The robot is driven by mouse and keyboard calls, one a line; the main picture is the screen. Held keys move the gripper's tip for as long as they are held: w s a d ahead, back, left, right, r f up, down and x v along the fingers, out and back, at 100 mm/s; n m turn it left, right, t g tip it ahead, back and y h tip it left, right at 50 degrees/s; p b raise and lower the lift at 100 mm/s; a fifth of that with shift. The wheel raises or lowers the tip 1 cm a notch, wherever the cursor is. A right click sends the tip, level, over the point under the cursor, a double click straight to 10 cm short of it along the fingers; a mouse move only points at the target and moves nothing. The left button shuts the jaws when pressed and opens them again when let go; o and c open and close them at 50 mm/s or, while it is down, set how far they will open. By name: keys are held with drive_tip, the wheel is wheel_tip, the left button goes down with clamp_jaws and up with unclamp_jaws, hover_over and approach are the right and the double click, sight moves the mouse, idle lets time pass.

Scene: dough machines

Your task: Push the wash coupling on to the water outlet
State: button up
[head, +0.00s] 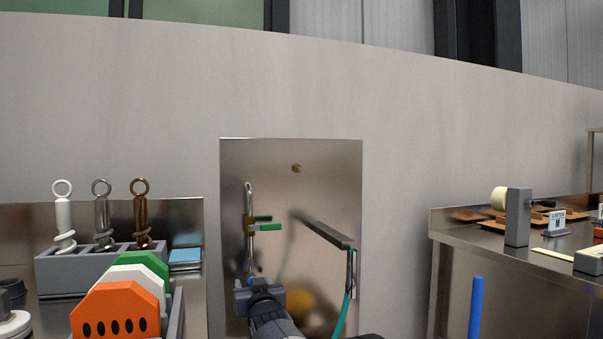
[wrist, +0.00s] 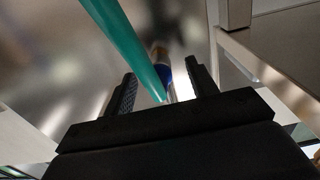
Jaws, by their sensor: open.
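The water pipe (head: 249,205) with a green-handled valve (head: 265,227) stands upright on the metal wall panel. Its lower end meets a small blue part just above my gripper (head: 257,287). In the wrist view my gripper (wrist: 162,80) has its jaws apart. A fitting with a blue band (wrist: 164,67) shows between and beyond them, with clear room to the right finger. I cannot tell whether this is the wash coupling or the outlet's end, nor whether the two touch. A teal hose (wrist: 128,45) crosses in front from the upper left; it also hangs at the panel's right (head: 346,312).
A dark bar (head: 322,231) juts from the panel (head: 300,195), with a metal hook at its end beside the hose. A bench with tools (head: 100,262) stands left, and a steel table (head: 500,255) right. A blue post (head: 475,308) rises front right.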

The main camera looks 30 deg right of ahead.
drive_tip(key=shift+b+v, duration=0.45)
drive_tip(key=shift+v, duration=0.95)
drive_tip(key=shift+s, duration=0.1)
drive_tip(key=p+v, duration=0.2)
drive_tip(key=v, duration=0.8)
drive_tip(key=shift+s, duration=0.4)
drive_tip(key=shift+w+a, duration=0.15)
drive_tip(key=b+x, duration=0.2)
drive_tip(key=x, duration=0.9)
